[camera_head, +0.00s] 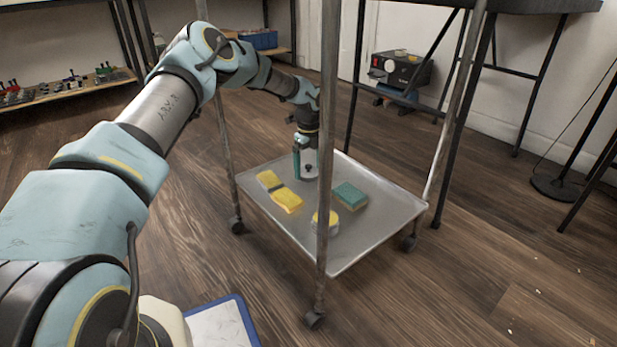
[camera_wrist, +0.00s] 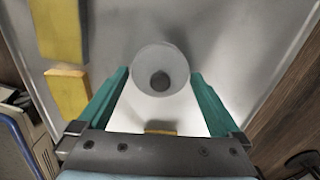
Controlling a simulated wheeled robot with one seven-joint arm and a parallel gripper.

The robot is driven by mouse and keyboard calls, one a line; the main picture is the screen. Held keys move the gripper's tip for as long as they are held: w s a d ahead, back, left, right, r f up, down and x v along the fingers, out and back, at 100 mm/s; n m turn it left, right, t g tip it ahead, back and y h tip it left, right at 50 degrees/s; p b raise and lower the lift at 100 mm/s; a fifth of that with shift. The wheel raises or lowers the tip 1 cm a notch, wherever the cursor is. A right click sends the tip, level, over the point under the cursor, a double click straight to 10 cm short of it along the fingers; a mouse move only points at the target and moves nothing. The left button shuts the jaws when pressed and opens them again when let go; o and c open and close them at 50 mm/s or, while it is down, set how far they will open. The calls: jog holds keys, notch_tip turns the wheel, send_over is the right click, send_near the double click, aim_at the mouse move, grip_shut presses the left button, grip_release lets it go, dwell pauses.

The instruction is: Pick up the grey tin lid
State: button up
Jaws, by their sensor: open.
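In the head view the lid (camera_head: 311,173) is on the lower shelf of the metal cart, partly hidden by my gripper (camera_head: 306,160). My gripper (camera_wrist: 160,76) is open, its two teal fingers on either side of the lid, pointing down over it. I see no clear contact, and the height gap cannot be judged.
The cart shelf (camera_head: 255,202) also holds two yellow blocks (camera_head: 268,180) (camera_head: 287,201), a green-topped sponge (camera_head: 350,195) and a round tin with yellow on top (camera_head: 325,222). Upright cart posts (camera_head: 327,130) stand around the shelf. A blue-edged board (camera_head: 225,325) is below.

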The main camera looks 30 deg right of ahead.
jog(key=shift+f, duration=0.4)
jog(key=shift+r, duration=0.1)
jog(key=c, duration=1)
